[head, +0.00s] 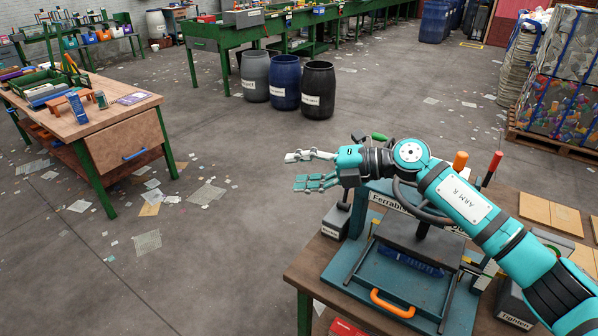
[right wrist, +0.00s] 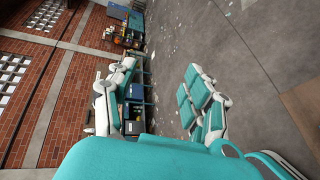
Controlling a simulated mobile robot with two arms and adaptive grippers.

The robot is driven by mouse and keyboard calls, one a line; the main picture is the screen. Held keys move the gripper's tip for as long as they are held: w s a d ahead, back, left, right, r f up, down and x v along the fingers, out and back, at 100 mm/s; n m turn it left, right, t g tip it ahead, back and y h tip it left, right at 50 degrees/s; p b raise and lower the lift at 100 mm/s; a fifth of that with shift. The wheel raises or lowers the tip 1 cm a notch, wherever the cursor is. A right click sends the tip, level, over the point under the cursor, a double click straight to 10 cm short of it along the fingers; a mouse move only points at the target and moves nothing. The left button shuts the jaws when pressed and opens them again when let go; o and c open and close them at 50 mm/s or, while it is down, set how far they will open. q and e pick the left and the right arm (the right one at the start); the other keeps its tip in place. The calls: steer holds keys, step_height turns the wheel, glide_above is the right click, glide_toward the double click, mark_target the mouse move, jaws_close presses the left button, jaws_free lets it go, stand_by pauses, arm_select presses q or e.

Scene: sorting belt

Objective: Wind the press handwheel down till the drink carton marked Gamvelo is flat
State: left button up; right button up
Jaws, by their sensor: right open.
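The press (head: 365,225) stands on the bench at lower right, with a teal frame and a dark pressing plate (head: 420,240). A curved black rim (head: 434,217), apparently the handwheel, shows partly; my right arm hides most of it. Something blue (head: 408,259) lies under the plate; I cannot read any Gamvelo mark or tell how flat it is. My right gripper (head: 297,172) is open and empty, left of the press's top and out over the floor side. It also shows open in the right wrist view (right wrist: 162,90). My left gripper is not in view.
An orange handle (head: 392,304) is at the press's front. Orange and red upright grips (head: 460,161) stand behind my arm. Wooden boards (head: 551,214) lie on the bench at right. Another workbench (head: 90,120) stands at left, barrels (head: 286,82) behind.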

steer(key=shift+s+a+r+y, duration=0.15)
steer(key=shift+a+y, duration=0.15)
